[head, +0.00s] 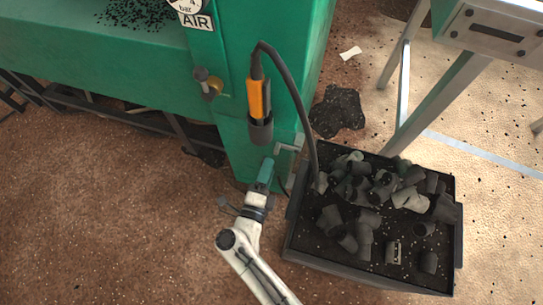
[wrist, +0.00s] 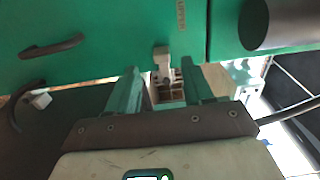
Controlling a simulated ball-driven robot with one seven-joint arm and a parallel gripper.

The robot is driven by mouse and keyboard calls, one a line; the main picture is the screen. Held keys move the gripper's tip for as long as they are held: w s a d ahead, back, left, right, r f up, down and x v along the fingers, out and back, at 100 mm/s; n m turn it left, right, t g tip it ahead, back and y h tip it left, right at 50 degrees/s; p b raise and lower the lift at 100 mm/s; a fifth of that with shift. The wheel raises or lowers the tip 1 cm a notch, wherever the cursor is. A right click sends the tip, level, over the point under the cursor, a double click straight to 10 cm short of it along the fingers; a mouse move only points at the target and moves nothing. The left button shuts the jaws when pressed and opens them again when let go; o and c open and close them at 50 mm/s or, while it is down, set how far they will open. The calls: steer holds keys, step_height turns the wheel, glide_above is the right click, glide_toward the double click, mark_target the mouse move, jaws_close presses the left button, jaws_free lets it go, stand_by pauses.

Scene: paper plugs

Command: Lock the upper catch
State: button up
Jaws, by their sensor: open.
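The upper catch (wrist: 162,60) is a small grey piece on the green machine in the wrist view, below a sideways label reading UPPER (wrist: 181,15). My gripper (wrist: 160,78) is open, with its two green fingers apart on either side of the catch's lower part. I cannot tell whether they touch it. In the head view my gripper (head: 267,168) is at the lower front of the green machine (head: 235,150), under a hanging orange and black tool. The catch itself is not clear there; a grey L-shaped bracket (head: 291,146) shows just right of the fingers.
A black tray (head: 375,278) full of grey plugs stands right of my gripper. A dark handle (wrist: 52,46) is left in the wrist view. The brown floor at left is clear.

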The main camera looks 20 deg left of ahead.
steer(key=s, duration=0.5)
steer(key=shift+s+a, duration=0.1)
stand_by(0.5)
